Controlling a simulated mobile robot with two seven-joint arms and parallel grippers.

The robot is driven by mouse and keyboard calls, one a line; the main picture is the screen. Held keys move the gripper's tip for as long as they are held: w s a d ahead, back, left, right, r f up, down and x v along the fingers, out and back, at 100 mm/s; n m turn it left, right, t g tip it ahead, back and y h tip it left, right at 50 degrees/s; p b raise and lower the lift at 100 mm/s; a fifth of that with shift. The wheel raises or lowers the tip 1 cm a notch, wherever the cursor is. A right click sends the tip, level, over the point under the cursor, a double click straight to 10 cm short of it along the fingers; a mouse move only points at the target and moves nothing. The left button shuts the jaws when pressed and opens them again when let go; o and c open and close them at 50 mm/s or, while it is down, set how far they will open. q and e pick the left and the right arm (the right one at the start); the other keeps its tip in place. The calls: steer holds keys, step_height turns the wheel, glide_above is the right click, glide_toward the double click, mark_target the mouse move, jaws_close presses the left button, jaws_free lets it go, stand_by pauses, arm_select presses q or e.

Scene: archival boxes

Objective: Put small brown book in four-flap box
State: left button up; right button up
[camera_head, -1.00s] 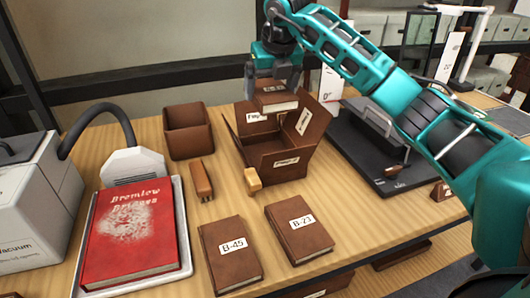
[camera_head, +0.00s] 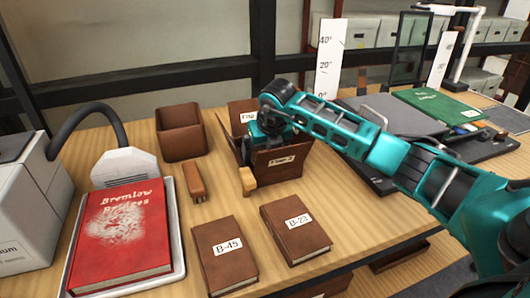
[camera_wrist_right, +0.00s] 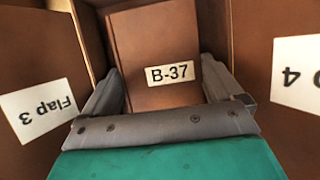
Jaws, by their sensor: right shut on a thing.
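The four-flap box (camera_head: 283,172) is a brown open box in the middle of the table, its flaps folded outward. My right gripper (camera_head: 266,138) reaches down into its opening from above. In the right wrist view the gripper (camera_wrist_right: 163,85) is shut on a small brown book (camera_wrist_right: 150,42) labelled B-37. The book is between flaps of the box, with Flap 3 (camera_wrist_right: 40,108) at left and a flap marked 4 (camera_wrist_right: 295,72) at right. In the head view the gripper and box hide the book. Whether it touches the box floor cannot be told. My left gripper is not in view.
Books B-45 (camera_head: 222,262) and B-23 (camera_head: 297,238) lie in front of the box. A wooden-handled brush (camera_head: 194,181) and a small tan block (camera_head: 248,180) lie left of it. An empty brown bin (camera_head: 181,135) stands behind them. A red book (camera_head: 122,232) lies on a tray at left.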

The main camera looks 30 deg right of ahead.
steer(key=shift+f, duration=0.2)
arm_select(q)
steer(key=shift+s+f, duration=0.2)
arm_select(e)
steer(key=o, duration=0.9)
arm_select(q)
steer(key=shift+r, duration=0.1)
arm_select(e)
steer(key=shift+o, duration=0.2)
steer(key=shift+r, duration=0.15)
steer(key=shift+s+r, duration=0.1)
steer(key=shift+r, duration=0.2)
arm_select(q)
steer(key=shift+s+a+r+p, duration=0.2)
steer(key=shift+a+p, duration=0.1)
steer(key=shift+p, duration=0.5)
arm_select(e)
steer(key=v, duration=1.1)
steer(key=shift+r, duration=0.2)
steer(key=shift+s, duration=0.1)
